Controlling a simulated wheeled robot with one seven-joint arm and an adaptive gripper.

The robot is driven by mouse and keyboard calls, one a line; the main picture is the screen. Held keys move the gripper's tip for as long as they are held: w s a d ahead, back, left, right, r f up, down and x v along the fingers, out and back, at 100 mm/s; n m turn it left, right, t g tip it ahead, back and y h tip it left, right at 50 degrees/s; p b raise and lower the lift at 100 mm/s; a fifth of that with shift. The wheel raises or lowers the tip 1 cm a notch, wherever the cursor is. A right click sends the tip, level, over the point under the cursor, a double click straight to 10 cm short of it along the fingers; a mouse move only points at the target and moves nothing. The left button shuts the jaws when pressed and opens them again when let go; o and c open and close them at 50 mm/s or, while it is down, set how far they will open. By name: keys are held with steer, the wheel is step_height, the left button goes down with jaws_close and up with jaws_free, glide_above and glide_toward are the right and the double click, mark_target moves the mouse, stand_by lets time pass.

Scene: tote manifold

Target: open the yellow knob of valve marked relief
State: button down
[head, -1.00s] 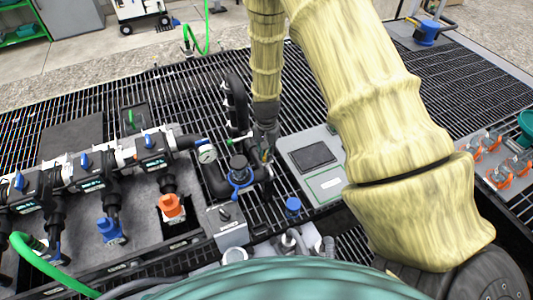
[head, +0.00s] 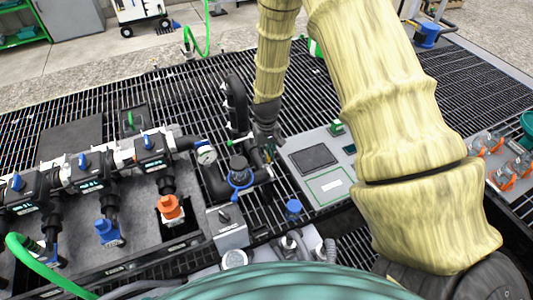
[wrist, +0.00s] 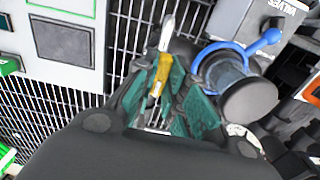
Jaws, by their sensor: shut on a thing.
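In the wrist view the yellow knob (wrist: 157,88) is a narrow yellow handle with a pale metal stem rising beyond it. It stands between the teal finger pads of my gripper (wrist: 170,95), which is shut on it. In the head view my gripper (head: 268,150) points down at the pipework, right beside the blue-ringed black fitting (head: 238,163). There its fingertips and the knob are small and mostly hidden. I cannot read a relief marking in either view.
The black fitting with its blue ring (wrist: 222,58) is close beside my fingers. A flat grey panel (head: 332,185) lies to the right. Black grating surrounds them.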

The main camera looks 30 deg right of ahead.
steer(key=shift+n, duration=0.3)
steer(key=c, duration=1.5)
jaws_free()
steer(key=shift+d, duration=0.1)
steer(key=shift+o, duration=0.2)
step_height(320, 180, up, 12)
